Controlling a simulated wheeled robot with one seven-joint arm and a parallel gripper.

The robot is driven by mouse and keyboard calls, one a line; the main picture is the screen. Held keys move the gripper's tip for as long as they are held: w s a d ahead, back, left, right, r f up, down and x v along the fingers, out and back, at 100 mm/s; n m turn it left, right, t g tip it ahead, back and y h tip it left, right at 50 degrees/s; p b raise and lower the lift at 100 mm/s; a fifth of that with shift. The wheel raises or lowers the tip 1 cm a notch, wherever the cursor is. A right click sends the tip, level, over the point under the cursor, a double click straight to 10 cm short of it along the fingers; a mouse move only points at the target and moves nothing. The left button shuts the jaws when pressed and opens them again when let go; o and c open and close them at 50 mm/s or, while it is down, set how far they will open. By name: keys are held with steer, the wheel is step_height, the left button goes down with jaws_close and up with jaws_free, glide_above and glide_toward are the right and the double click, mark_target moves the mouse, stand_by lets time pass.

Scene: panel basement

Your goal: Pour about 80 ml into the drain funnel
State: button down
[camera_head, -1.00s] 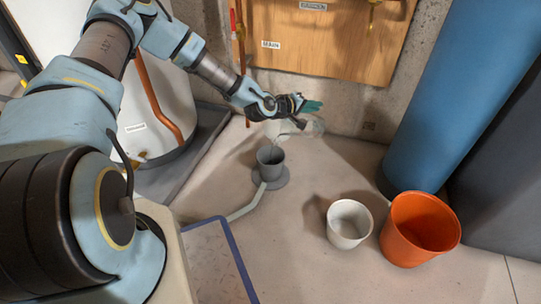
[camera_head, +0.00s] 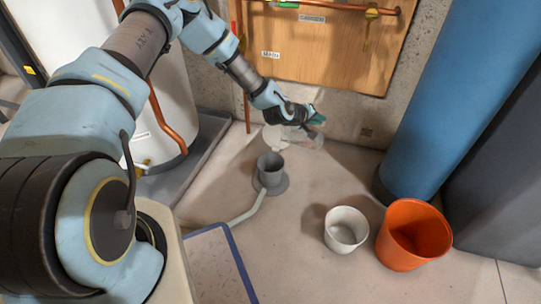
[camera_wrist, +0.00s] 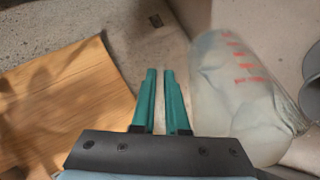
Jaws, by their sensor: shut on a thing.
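The grey drain funnel (camera_head: 270,172) stands upright on a round base on the floor, with a pale hose leading from it. A clear jug (camera_head: 307,139) with red marks hangs above and behind the funnel, apart from it. It appears tilted, mouth end to the left; I cannot make out a stream or the liquid level. My gripper (camera_head: 316,119) is at the jug's upper right, its teal fingers close together. In the wrist view the jug (camera_wrist: 235,85) is right of my gripper (camera_wrist: 164,75); the handle is hidden. A grey round edge, probably the funnel (camera_wrist: 312,85), shows at far right.
A white bucket (camera_head: 346,232) and an orange bucket (camera_head: 404,254) stand on the floor at right, near a blue cylinder (camera_head: 455,95). A wooden board with pipes (camera_head: 330,50) is on the wall behind. A white tank (camera_head: 160,110) stands at left.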

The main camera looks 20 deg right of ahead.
steer(key=shift+w+d, duration=0.1)
steer(key=shift+d+y+p, duration=0.25)
steer(key=shift+y+p, duration=0.15)
steer(key=shift+p, duration=0.2)
steer(key=shift+d+f+y+p, duration=0.1)
steer(key=shift+d+y+p, duration=0.05)
steer(key=shift+y+p, duration=0.2)
steer(key=shift+f, duration=0.15)
stand_by(1.3)
